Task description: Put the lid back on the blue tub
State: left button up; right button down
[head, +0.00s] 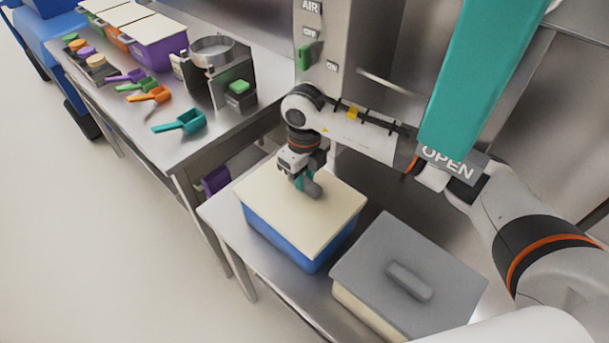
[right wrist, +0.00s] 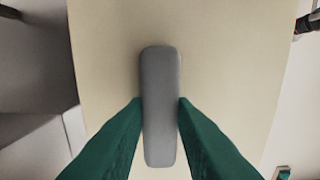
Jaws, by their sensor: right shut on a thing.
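The blue tub (head: 285,238) stands on the steel table, with the cream lid (head: 318,217) lying over its top. The lid lines up roughly with the tub; I cannot tell whether it is fully seated or slightly above the rim. My right gripper (head: 305,183) points down over the lid and is shut on its grey handle (right wrist: 161,125). In the right wrist view the green fingers touch both long sides of the handle, and the cream lid (right wrist: 225,60) fills most of the picture. My left gripper is not in view.
A second tub (head: 365,313) with a grey lid (head: 385,250) stands close to the right. A steel counter at left holds scoops (head: 180,122), small tubs (head: 158,40) and a scale-like device (head: 215,75). A teal panel (head: 480,70) hangs at upper right.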

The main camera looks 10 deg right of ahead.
jog(key=c, duration=0.6)
grip_release()
jog(key=shift+r, duration=0.1)
jog(key=shift+r+p, duration=1.8)
jog(key=shift+r, duration=1.65)
grip_shut()
